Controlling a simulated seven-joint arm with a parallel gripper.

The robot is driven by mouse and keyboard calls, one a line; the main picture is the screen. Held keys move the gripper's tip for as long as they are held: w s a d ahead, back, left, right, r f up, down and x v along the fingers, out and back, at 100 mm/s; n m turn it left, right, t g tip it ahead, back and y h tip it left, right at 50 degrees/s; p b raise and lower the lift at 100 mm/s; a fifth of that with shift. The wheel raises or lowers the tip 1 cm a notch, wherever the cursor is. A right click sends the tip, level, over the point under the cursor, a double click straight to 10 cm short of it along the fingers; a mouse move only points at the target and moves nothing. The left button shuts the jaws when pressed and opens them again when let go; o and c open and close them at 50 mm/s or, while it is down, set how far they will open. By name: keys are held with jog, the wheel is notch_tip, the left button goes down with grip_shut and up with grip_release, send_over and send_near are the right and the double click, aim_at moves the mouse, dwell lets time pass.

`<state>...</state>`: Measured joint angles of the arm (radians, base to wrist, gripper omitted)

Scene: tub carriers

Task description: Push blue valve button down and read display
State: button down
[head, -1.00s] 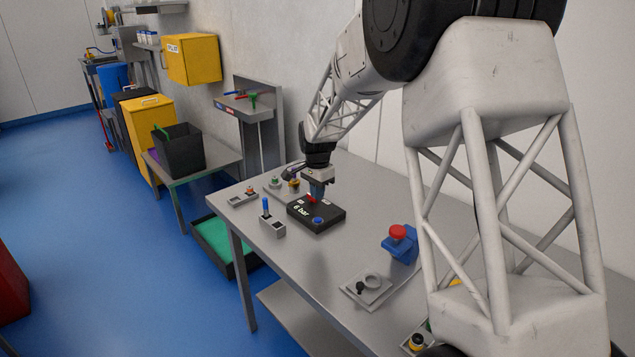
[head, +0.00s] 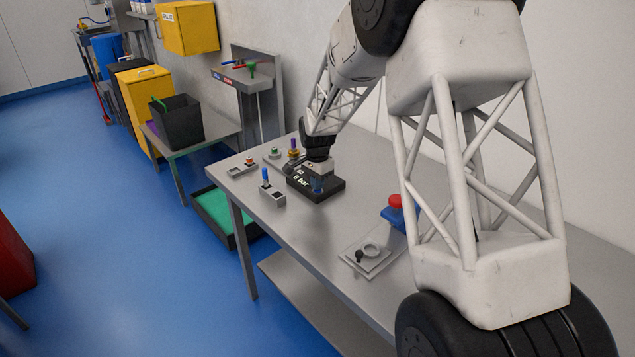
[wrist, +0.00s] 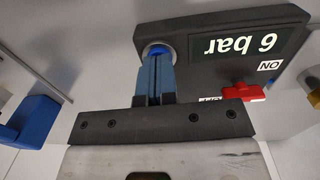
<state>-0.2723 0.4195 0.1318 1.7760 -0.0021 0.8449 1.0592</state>
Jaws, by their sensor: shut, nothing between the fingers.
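The black valve box (head: 330,193) lies on the grey workbench, its display (head: 301,178) reading "6 bar". In the wrist view the display (wrist: 241,44) appears upside down and reads "6 bar". The blue button (wrist: 156,49) sits in a pale ring at the box's end, partly covered by my fingers. A red switch (wrist: 243,92) sits beside an "ON" label (wrist: 270,65); another label is partly hidden. My gripper (wrist: 155,72) has its blue fingers together, empty, with tips at the button. I cannot tell whether they touch or press it. The gripper (head: 317,188) hides the button in the head view.
On the bench (head: 300,235) stand a grey block with a blue lever (head: 266,178), small button units at the back, a grey plate with a ring (head: 369,251) and a blue red-topped button unit (head: 397,208).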

jog(key=shift+s+f, duration=0.2)
jog(key=shift+f, duration=1.25)
notch_tip(320, 180, up, 16)
jog(key=shift+w, duration=0.45)
jog(key=shift+a, duration=0.1)
